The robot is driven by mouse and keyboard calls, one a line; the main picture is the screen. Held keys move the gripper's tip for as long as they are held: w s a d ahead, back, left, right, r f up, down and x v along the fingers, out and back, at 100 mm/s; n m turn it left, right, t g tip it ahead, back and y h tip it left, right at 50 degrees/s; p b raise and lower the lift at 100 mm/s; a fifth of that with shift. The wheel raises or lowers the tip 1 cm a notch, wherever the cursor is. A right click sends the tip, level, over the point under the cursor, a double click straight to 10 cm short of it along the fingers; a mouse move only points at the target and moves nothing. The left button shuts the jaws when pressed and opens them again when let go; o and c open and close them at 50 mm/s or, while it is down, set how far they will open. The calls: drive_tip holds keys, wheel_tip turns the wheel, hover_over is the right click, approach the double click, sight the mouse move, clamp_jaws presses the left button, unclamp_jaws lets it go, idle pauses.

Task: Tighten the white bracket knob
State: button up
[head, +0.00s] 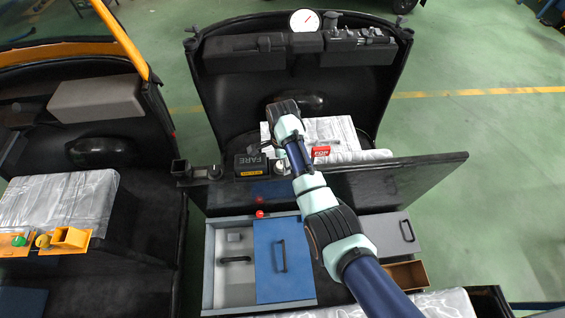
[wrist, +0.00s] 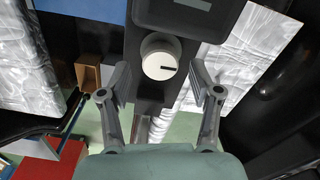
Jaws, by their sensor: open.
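The white bracket knob (wrist: 161,57) is a round cap with a dark line on its face, set on a dark bracket (wrist: 150,107). In the wrist view my gripper (wrist: 161,82) is open. One finger is to the lower left of the knob and the other to the lower right, with clear gaps; neither appears to touch it. In the head view a small pale knob (head: 281,168) shows beside the black FARE meter (head: 252,164), partly against my arm. My gripper's fingers are not clearly visible there.
A black partition panel (head: 400,183) extends right of my arm. Below are a blue drawer cover (head: 284,262) and a small red ball (head: 260,214). Another cab stands at left.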

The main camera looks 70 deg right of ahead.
drive_tip(key=shift+f, duration=0.6)
drive_tip(key=c, duration=1.1)
drive_tip(key=shift+c, duration=0.2)
drive_tip(key=shift+r+n, duration=0.1)
drive_tip(key=shift+n, duration=0.3)
drive_tip(key=n+p, duration=0.1)
drive_tip(key=n, duration=0.1)
drive_tip(key=shift+r+n+p, duration=0.1)
drive_tip(key=shift+n+p, duration=0.2)
drive_tip(key=shift+p, duration=0.1)
drive_tip(key=n+p, duration=0.1)
drive_tip(key=n, duration=0.4)
drive_tip(key=shift+w+d+n, duration=0.1)
drive_tip(key=shift+w+n, duration=0.05)
drive_tip(key=shift+n, duration=0.15)
drive_tip(key=n+p, duration=0.1)
drive_tip(key=n, duration=0.3)
drive_tip(key=shift+w, duration=0.1)
drive_tip(key=shift+n+p, duration=0.3)
drive_tip(key=shift+n, duration=1.9)
